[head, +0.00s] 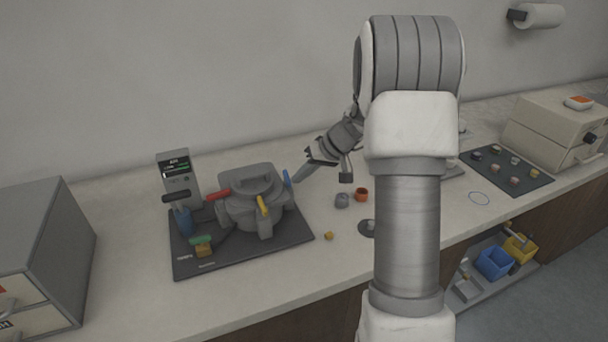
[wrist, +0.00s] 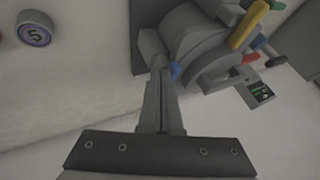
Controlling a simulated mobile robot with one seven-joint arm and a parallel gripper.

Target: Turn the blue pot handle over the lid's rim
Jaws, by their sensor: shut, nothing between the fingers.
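The grey pot (head: 238,212) with its round lid (head: 262,182) stands on a dark mat (head: 290,236) at centre left in the head view. A red handle (head: 217,194) and yellow handle (head: 262,206) also stand on the pot.
A grey display unit (head: 177,178) stands behind the mat's left part. A green-topped piece (head: 201,239) lies at the mat's front left. A grey cabinet (head: 45,250) is at far left.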

